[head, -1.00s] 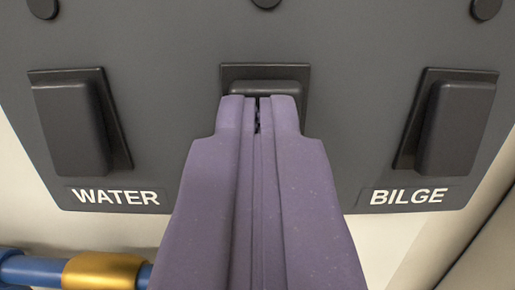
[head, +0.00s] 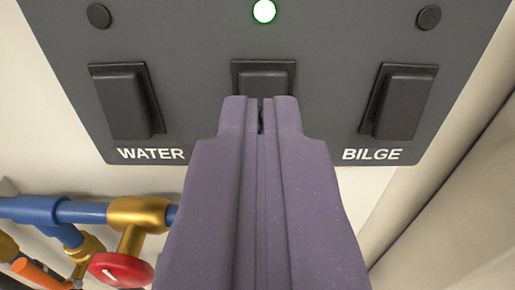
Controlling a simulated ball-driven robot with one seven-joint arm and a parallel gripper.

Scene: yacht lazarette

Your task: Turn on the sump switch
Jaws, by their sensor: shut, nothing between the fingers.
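A dark grey switch panel (head: 195,40) fills the upper part of the head view. Its middle rocker switch (head: 264,81) stands between the WATER and BILGE switches; my gripper hides its lower part and any label below it, so I cannot read its name. The round lamp (head: 264,11) above this middle switch glows white-green. My purple gripper (head: 261,101) is shut and empty, its tips in front of the middle switch's lower part. I cannot tell whether the tips touch it.
The WATER switch (head: 128,104) is at left and the BILGE switch (head: 402,104) at right, with dark lamps (head: 99,16) and (head: 428,18) above them. Blue pipes (head: 82,212), a brass valve (head: 137,215) and a red handwheel (head: 119,270) are at lower left.

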